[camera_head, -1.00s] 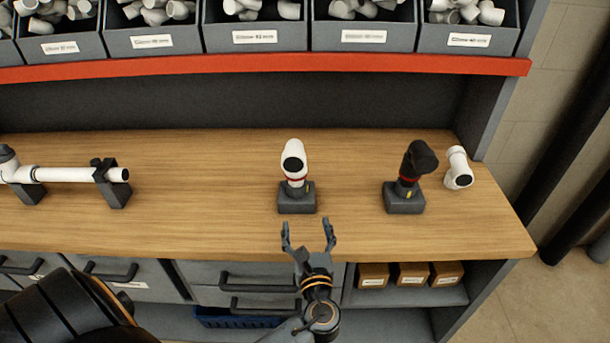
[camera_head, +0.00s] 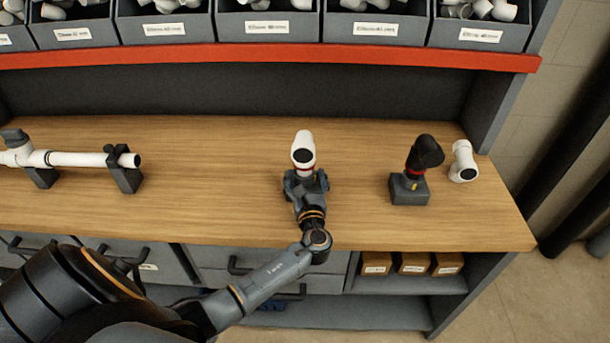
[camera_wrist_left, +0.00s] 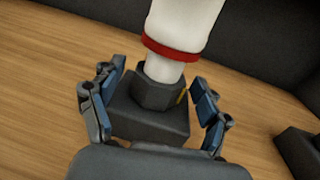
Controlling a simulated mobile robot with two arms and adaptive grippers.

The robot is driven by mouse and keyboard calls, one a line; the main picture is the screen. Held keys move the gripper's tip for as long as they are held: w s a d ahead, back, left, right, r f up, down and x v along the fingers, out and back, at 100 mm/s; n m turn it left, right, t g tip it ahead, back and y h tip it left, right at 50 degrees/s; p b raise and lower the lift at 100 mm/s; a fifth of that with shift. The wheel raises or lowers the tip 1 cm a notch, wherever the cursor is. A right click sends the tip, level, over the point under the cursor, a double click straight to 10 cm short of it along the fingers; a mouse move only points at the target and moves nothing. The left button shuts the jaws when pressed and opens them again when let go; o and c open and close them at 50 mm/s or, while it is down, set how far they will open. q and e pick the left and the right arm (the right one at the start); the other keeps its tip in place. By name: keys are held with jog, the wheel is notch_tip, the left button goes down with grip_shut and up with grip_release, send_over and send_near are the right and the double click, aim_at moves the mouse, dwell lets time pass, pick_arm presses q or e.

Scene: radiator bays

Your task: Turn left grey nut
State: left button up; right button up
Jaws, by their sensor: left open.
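A white pipe elbow (camera_head: 303,150) with a red ring stands upright on a dark grey base block at the middle of the bench. In the left wrist view, a dark grey hex nut (camera_wrist_left: 155,92) sits between the white pipe (camera_wrist_left: 183,25) and the block (camera_wrist_left: 150,124), with a yellow mark at its right side. My left gripper (camera_head: 306,181) is open, its fingers (camera_wrist_left: 155,90) on either side of the nut and block, with gaps visible. In the head view the gripper hides the nut and most of the block. My right gripper is not in view.
A black elbow (camera_head: 426,152) stands on a second grey block (camera_head: 409,190) to the right. A loose white fitting (camera_head: 463,161) lies beside it. A white pipe assembly (camera_head: 80,159) rests on supports at left. Bins (camera_head: 267,27) line the shelf above. Bench between is clear.

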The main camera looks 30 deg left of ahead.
pick_arm(q)
jog(key=shift+c, duration=1.2)
jog(key=c, duration=0.9)
jog(key=shift+w+d+f+n+g+y+b, duration=0.1)
jog(key=shift+w+n+g+y+b, duration=0.1)
jog(key=shift+n+g+y+b, duration=0.5)
jog(key=shift+c, duration=0.2)
jog(key=shift+n+g+y, duration=0.8)
jog(key=shift+g+y, duration=0.1)
jog(key=shift+g, duration=0.1)
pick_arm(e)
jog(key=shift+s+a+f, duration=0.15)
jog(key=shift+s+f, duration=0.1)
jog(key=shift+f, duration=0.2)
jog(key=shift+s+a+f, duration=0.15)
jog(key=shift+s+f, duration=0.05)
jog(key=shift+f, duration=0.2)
